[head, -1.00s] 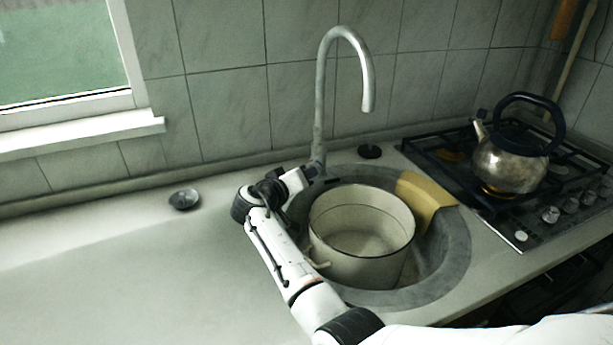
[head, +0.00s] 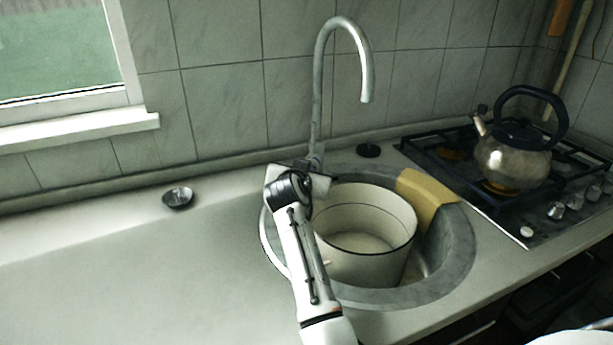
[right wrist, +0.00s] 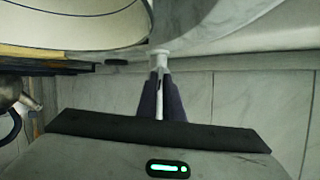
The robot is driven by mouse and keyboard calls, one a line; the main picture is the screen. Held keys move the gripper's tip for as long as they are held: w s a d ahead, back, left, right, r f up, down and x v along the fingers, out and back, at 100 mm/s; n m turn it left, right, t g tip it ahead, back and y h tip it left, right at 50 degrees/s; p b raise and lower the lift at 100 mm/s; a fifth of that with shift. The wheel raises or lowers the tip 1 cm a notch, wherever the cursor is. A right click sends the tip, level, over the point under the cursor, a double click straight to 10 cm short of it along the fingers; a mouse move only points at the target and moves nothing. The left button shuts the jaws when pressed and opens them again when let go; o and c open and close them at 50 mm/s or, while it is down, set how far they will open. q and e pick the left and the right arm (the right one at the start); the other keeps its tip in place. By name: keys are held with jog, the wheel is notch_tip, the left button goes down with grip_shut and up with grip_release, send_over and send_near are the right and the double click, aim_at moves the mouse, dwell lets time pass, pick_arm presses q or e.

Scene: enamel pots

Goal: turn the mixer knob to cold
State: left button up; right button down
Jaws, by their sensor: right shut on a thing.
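The grey mixer tap (head: 318,110) stands upright behind the sink, its spout arching over to the right. My right arm reaches up from the bottom of the head view, and its gripper is at the tap's base, where its own wrist hides the fingertips and the knob. In the right wrist view my right gripper (right wrist: 160,82) is shut on the small pale mixer knob (right wrist: 159,54) at its fingertips. The knob's exact turn angle cannot be read. My left gripper is not in view.
A cream enamel pot (head: 365,245) stands in the round sink (head: 455,265), close to my right wrist. A kettle (head: 512,160) sits on the hob. The counter (head: 120,270) at left is mostly clear.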

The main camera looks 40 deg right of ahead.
jog(key=m+t, duration=0.1)
jog(key=m+y, duration=0.1)
jog(key=m, duration=0.1)
jog(key=m+t, duration=0.1)
jog(key=shift+s+d+f+t+y+b, duration=0.2)
jog(key=shift+s+t+y+b, duration=0.1)
jog(key=shift+b, duration=0.1)
jog(key=shift+m, duration=0.3)
jog(key=c, duration=1.9)
grip_release()
notch_tip(320, 180, up, 10)
